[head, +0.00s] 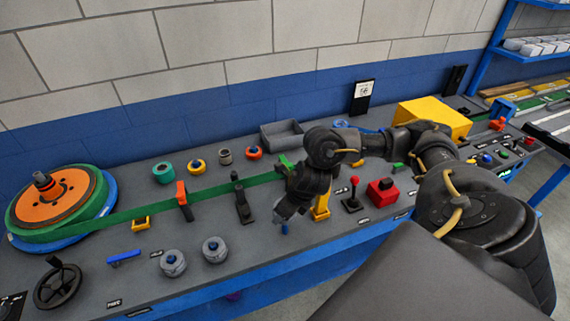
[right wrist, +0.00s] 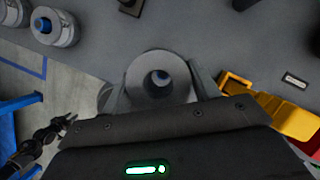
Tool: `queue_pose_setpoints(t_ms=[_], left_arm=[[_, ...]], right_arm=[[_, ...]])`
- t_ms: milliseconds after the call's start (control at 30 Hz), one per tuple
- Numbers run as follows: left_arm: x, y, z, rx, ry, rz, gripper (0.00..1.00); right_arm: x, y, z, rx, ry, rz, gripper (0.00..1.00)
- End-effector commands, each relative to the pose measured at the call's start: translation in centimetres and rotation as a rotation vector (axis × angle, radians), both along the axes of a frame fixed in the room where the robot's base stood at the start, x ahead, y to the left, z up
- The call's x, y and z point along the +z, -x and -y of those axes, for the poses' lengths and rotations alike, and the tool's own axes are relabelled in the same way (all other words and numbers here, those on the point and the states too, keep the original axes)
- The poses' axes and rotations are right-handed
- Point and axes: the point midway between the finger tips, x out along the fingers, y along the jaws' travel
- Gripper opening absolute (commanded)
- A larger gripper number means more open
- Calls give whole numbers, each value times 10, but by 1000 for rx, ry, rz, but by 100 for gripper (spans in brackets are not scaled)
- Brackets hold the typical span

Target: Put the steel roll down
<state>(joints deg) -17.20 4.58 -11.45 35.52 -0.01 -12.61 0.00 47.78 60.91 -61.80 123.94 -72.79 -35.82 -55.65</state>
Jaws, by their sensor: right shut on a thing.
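My right gripper (head: 284,213) is over the front part of the grey bench. In the right wrist view it is shut on a grey steel roll (right wrist: 145,65), one finger on each side. Something blue shows through the roll's hole. In the head view a small blue piece (head: 284,229) shows just under the gripper, while the held roll is mostly hidden. I cannot tell whether the roll touches the bench. Two similar grey rolls, one at the left (head: 173,263) and one beside it (head: 215,250), stand to the left.
A green strip (head: 140,208) runs from the orange reel (head: 62,204) across the bench. A yellow piece (head: 321,206), a black-and-red lever (head: 353,197) and a red box (head: 381,192) are right of the gripper. A grey bin (head: 283,136) stands behind.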

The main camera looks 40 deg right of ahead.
Motion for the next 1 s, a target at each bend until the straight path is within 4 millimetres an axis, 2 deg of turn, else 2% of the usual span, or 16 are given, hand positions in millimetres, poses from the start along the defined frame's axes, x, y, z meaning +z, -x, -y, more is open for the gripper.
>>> queue_pose_setpoints(t_ms=[100, 200, 467, 600, 667, 767, 900, 1000], left_arm=[[1, 0, 0, 0, 0, 0, 36], [1, 0, 0, 0, 0, 0, 36], [1, 0, 0, 0, 0, 0, 36], [-2, 0, 0, 0, 0, 0, 36], [-5, 0, 0, 0, 0, 0, 36], [-13, 0, 0, 0, 0, 0, 36], [-24, 0, 0, 0, 0, 0, 36], [-31, 0, 0, 0, 0, 1, 36]], right_arm=[[12, -1, 0, 0, -1, 3, 28], [15, 0, 0, 0, 1, 1, 28], [16, 0, 0, 0, 0, 0, 28], [14, -2, -11, 76, -1, 2, 28], [14, -4, -23, 171, -1, 4, 28], [16, -9, -53, 426, 0, 8, 28], [27, -11, -95, 896, 5, 9, 28], [39, -10, -112, 1209, 8, 7, 28]])
